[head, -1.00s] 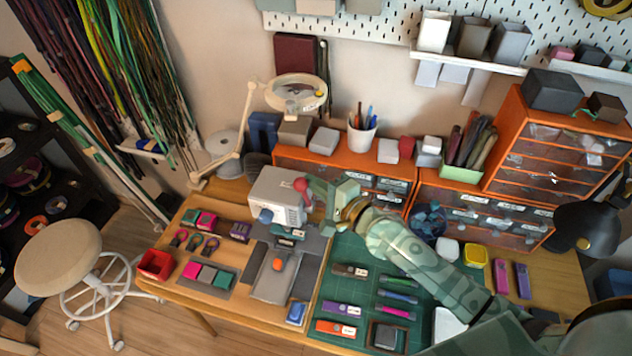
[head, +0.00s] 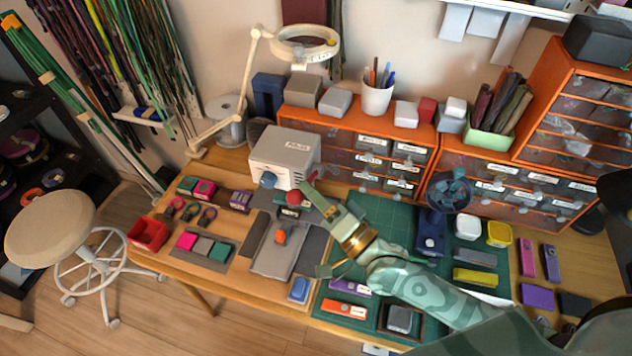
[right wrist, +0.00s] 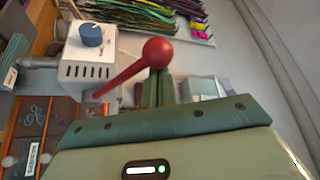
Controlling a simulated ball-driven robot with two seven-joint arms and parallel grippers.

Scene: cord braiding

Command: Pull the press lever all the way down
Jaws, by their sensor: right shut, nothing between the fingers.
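The press (head: 285,157) is a pale box with a blue knob on its front, on the table left of the green mat. Its red lever knob (head: 294,198) is low at the front right of the box. In the right wrist view the red lever (right wrist: 122,77) slants up to its round red knob (right wrist: 157,52). My right gripper (head: 306,188) is shut and empty, its fingertips close beside the knob. In the right wrist view the fingertips (right wrist: 156,76) are just below the ball; I cannot tell whether they touch. My left gripper is out of view.
A grey base plate with an orange piece (head: 280,236) lies in front of the press. A magnifier lamp (head: 303,45) stands behind it. Orange drawers (head: 345,130) line the back. The green mat (head: 400,225) under my right arm holds several small items.

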